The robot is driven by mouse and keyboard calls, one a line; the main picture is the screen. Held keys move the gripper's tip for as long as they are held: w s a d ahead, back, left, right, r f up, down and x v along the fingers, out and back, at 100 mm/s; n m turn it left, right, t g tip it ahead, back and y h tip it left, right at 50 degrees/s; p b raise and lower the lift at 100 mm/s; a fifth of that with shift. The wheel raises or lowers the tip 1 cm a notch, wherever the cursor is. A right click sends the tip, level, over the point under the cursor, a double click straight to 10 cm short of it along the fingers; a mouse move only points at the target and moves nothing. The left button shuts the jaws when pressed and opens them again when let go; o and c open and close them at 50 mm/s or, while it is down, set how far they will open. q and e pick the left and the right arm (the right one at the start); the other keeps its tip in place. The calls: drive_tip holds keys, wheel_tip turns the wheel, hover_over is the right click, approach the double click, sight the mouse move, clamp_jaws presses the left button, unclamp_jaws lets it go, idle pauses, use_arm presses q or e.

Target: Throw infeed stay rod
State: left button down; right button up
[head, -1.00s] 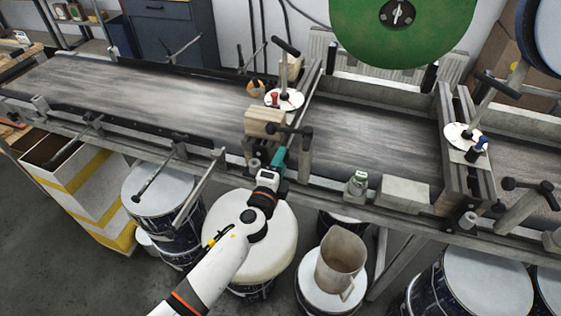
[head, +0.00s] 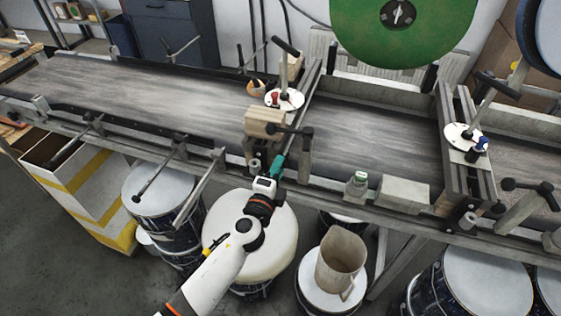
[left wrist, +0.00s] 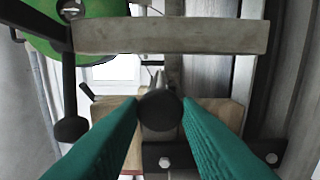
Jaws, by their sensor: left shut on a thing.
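The left gripper (head: 279,160) has teal fingers and is at the near side of the conveyor (head: 180,97), just below a wooden block and a dark lever. In the left wrist view the fingers (left wrist: 160,112) are shut on the dark round end of a rod (left wrist: 160,108), which points straight at the camera. The rod's length runs away behind its end and is mostly hidden. I take it to be the infeed stay rod. In the head view the gripper hides the held end. My right gripper is not in view.
A dark lever with a knob (head: 307,131) stands close above the gripper. A wooden block (head: 265,121) sits by the belt. A white-lidded drum (head: 283,235) is under my arm, and a beige jug (head: 340,258) stands to its right. A green disc (head: 402,45) hangs behind.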

use_arm(q)
drive_tip(key=shift+v, duration=0.8)
drive_tip(key=shift+f, duration=0.15)
drive_tip(key=c, duration=1.5)
unclamp_jaws()
drive_tip(key=o, duration=0.3)
drive_tip(key=shift+s, duration=0.1)
drive_tip(key=shift+o, duration=0.7)
